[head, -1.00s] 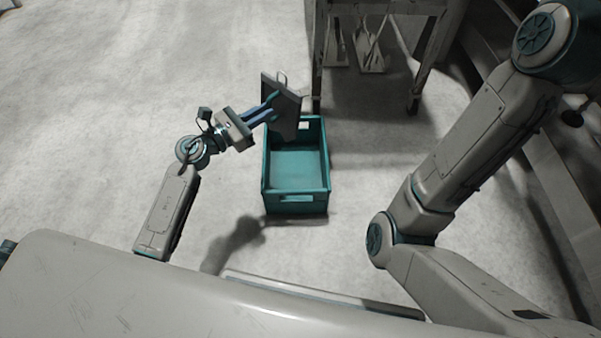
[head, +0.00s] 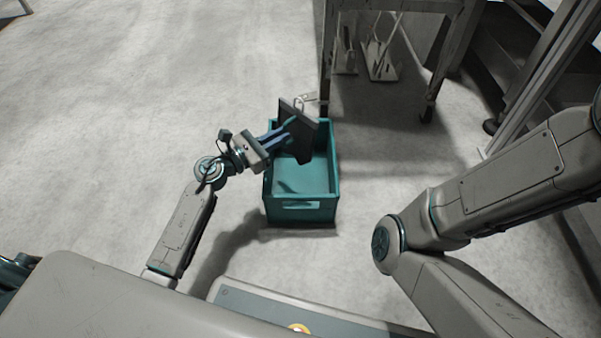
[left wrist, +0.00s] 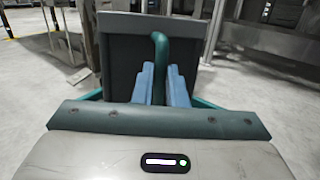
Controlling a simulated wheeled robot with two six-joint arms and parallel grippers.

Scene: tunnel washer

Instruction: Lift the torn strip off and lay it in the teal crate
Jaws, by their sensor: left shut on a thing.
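The torn strip (head: 302,143) is a dark grey flat piece with a ragged lower edge, held upright over the far part of the teal crate (head: 303,213). My left gripper (head: 289,128) is shut on it by a teal handle. In the left wrist view the strip (left wrist: 124,62) stands as a dark panel ahead of the blue fingers (left wrist: 161,82), with the curved teal handle (left wrist: 160,48) between them. The crate floor shows a shadow and is otherwise bare where visible. My right gripper is out of view; only the right arm shows.
A metal table (head: 398,5) with legs stands behind the crate, with wire-handled pieces (head: 380,62) beneath it. A dark framed structure stands at the right. The pale floor left of the crate is clear.

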